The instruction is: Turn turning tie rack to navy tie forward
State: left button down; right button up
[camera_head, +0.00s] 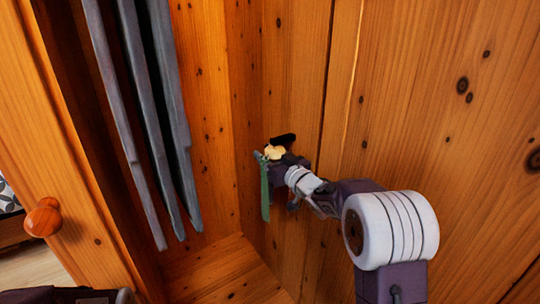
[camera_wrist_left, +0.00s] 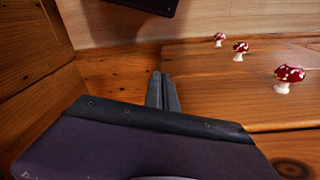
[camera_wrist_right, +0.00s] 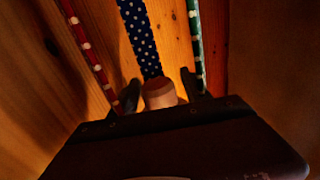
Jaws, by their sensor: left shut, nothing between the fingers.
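In the right wrist view, a navy tie with white dots (camera_wrist_right: 140,38) hangs in the middle, between a red dotted tie (camera_wrist_right: 88,50) on the left and a green dotted tie (camera_wrist_right: 196,40) on the right. My right gripper (camera_wrist_right: 160,82) has its fingers on both sides of a wooden peg (camera_wrist_right: 160,95) below the navy tie; whether they press on it is unclear. In the head view my right gripper (camera_head: 278,147) is at the rack, where the green tie (camera_head: 265,195) hangs; the rack is mostly hidden. My left gripper (camera_wrist_left: 163,90) is shut and empty.
Grey garments (camera_head: 150,110) hang on the left in the wooden wardrobe. A round wooden knob (camera_head: 43,217) is on the wood at far left. The left wrist view shows red mushroom-shaped knobs (camera_wrist_left: 289,79) on a wooden surface to the right.

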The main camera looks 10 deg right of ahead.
jog(key=shift+s+d, duration=0.1)
jog(key=shift+s, duration=0.25)
jog(key=v, duration=0.8)
jog(key=shift+s, duration=0.2)
